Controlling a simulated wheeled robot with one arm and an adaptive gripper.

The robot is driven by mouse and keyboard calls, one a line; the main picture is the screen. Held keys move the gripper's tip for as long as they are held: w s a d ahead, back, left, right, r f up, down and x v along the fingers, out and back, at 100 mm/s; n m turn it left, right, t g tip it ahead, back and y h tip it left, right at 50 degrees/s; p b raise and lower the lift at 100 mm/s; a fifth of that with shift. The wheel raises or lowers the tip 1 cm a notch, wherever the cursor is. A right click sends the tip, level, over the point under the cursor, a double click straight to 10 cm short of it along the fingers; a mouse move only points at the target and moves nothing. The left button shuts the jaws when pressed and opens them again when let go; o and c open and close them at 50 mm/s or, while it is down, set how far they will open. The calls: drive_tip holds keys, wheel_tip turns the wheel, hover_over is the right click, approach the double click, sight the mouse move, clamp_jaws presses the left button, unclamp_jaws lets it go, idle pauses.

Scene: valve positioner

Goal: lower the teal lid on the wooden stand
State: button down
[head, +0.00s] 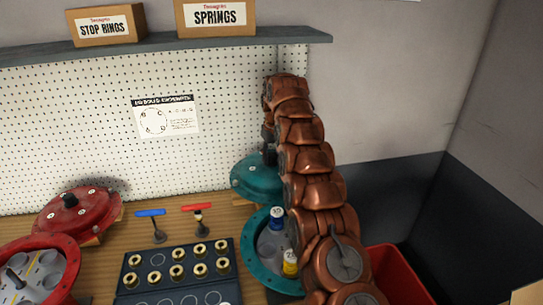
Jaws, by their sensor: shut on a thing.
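The teal lid (252,182) is in the middle of the head view, behind the open teal housing (262,277). My copper-coloured arm reaches over from the right, and my gripper (269,153) points down at the top of the lid. It is shut on the lid at its top centre. My arm hides the lid's right side.
A red lid (72,211) rests at the left, with an open red housing (65,262) in front. A blue-handled tool (151,213) and a red-handled tool (196,208) stand nearby. A dark tray (125,283) holds several brass parts. A red bin (386,262) is right. A pegboard (60,130) is behind.

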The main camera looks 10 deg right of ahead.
sight(272, 163)
drive_tip(key=shift+f+b, duration=1.1)
drive_tip(key=shift+f, duration=0.45)
drive_tip(key=shift+f+b, duration=0.9)
drive_tip(key=shift+f, duration=0.75)
idle(0.5)
drive_tip(key=c, duration=0.7)
unclamp_jaws()
drive_tip(key=shift+o, duration=0.2)
drive_tip(key=shift+f, duration=0.1)
